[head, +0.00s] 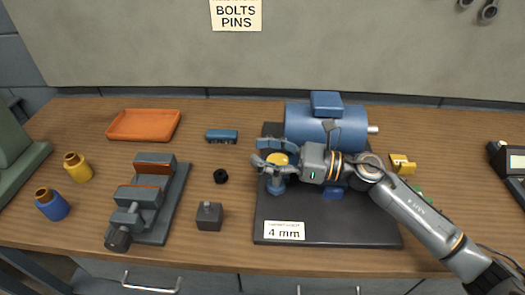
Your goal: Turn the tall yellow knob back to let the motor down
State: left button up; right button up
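The yellow knob (279,158) tops a blue post at the left side of a dark base plate (300,222) in the head view. My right gripper (262,152) reaches in from the right, with its fingers on either side of the knob. Whether they press on it or stand slightly apart cannot be told. The blue motor (345,127) lies on its side at the back of the plate, shaft to the right. My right gripper and arm hide part of the motor's underside, so its support there is unclear. My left gripper is not in view.
A grey vise (145,205), a dark block (209,216) and a black ring (221,176) sit left of the plate. An orange tray (145,125) and a blue block (222,136) lie behind. A yellow part (402,164) lies right of the plate, near my arm.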

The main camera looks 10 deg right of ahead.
notch_tip(320, 180, up, 10)
dwell(0.5)
